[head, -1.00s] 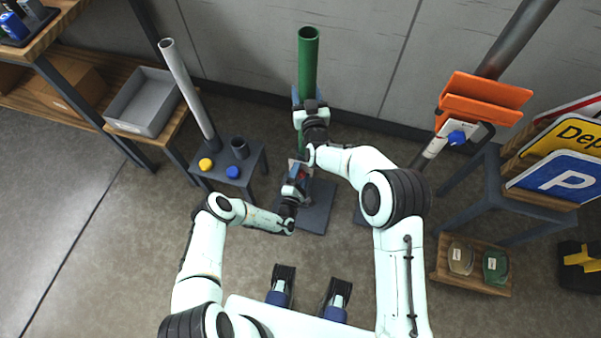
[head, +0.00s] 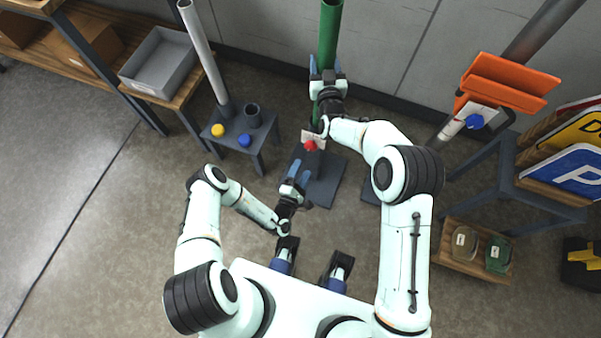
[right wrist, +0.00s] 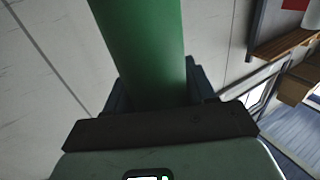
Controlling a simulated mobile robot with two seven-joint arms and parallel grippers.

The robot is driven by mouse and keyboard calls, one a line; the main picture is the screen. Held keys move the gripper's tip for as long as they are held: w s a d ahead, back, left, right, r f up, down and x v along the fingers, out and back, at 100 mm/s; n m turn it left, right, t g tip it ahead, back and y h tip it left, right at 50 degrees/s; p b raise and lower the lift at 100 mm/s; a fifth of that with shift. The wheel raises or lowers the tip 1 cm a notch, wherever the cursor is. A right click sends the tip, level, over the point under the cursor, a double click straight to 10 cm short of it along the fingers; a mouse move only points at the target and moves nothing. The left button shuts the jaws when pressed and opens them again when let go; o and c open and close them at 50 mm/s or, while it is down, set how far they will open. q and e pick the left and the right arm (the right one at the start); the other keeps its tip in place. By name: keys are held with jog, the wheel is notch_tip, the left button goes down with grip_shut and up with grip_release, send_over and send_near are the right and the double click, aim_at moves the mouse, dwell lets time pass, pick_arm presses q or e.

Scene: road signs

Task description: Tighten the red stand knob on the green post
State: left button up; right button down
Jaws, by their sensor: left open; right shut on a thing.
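The green post (head: 328,40) stands upright in a dark stand with a flat base plate (head: 323,186). The red stand knob (head: 310,145) is low on the post, beside a small white tag (head: 314,137). My right gripper (head: 325,66) is shut on the green post above the knob; the right wrist view shows the post (right wrist: 142,50) between its blue fingers. My left gripper (head: 298,172) is open and empty, below and in front of the red knob and apart from it.
A small dark table (head: 240,130) at left holds a yellow knob (head: 218,130), a blue knob (head: 244,140) and a grey pole (head: 203,55). A grey bin (head: 160,62) is behind it. At right are orange brackets (head: 505,85) and a parking sign (head: 570,172).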

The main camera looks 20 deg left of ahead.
pick_arm(q)
jog(key=shift+s, duration=0.45)
pick_arm(e)
jog(key=shift+c, duration=1.5)
grip_release()
jog(key=shift+s, duration=0.15)
